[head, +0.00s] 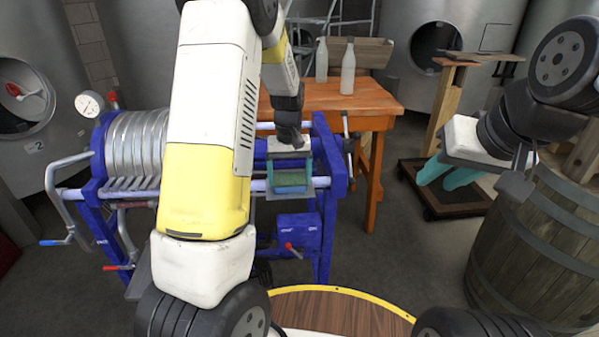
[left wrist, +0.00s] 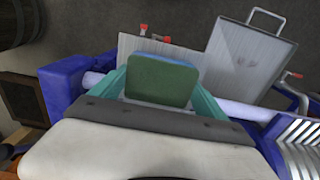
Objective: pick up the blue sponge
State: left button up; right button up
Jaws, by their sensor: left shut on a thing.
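The sponge, blue with a green side, is held between the teal fingers of my left gripper (head: 290,182). In the left wrist view the sponge (left wrist: 160,82) sits upright between the two fingers, its green face toward the camera. A blue strip of the sponge (head: 291,190) shows below the green in the head view. My left gripper is shut on it, over the right part of the blue-framed machine. Whether the sponge touches anything below is unclear. My right gripper (head: 446,178) is off to the right, empty, with its teal fingers apart.
The blue-framed machine (head: 330,165) with metal plates stands under my left arm. A wooden table (head: 372,100) with two bottles (head: 347,68) stands behind it. A barrel (head: 530,235) is at the right, near a wheeled wooden stand (head: 440,200). Open floor lies between.

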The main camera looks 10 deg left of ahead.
aim_at(290, 179)
pick_arm(q)
jog(key=shift+c, duration=0.7)
jog(key=shift+r, duration=0.45)
notch_tip(290, 179, up, 3)
jog(key=shift+s+f, duration=0.1)
jog(key=shift+s, duration=0.05)
jog(key=s+d+r, duration=0.1)
jog(key=s+d, duration=0.3)
jog(key=s, duration=1.1)
jog(key=shift+d+r, duration=0.15)
jog(key=shift+d, duration=0.05)
